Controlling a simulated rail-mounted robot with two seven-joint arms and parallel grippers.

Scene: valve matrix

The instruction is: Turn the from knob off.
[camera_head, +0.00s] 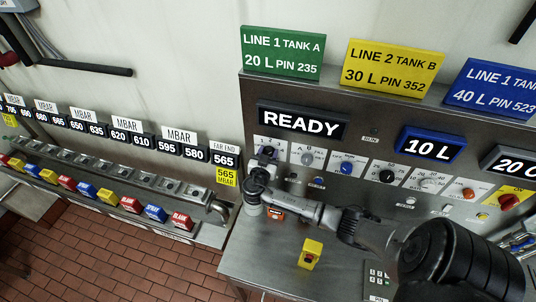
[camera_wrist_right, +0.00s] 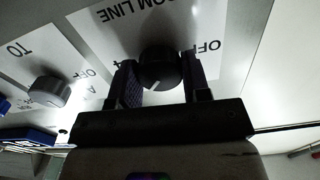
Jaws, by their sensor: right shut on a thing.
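The from knob (camera_wrist_right: 160,70) is a dark round knob on a white plate whose upside-down print reads as the end of "FROM LINE", with "OFF" beside it, in the right wrist view. My right gripper (camera_wrist_right: 158,84) is shut on it, one finger on each side. In the head view my right gripper (camera_head: 265,160) is at the leftmost plate of the panel and hides the knob there. I cannot tell where the knob's pointer stands. My left gripper is not in view.
The grey "TO" knob (camera_wrist_right: 48,92) sits close beside; it also shows in the head view (camera_head: 307,158). A blue knob (camera_head: 346,168) and a black knob (camera_head: 386,176) follow to the right. A "READY" display (camera_head: 301,123) is above. A yellow block (camera_head: 311,252) stands on the metal ledge below.

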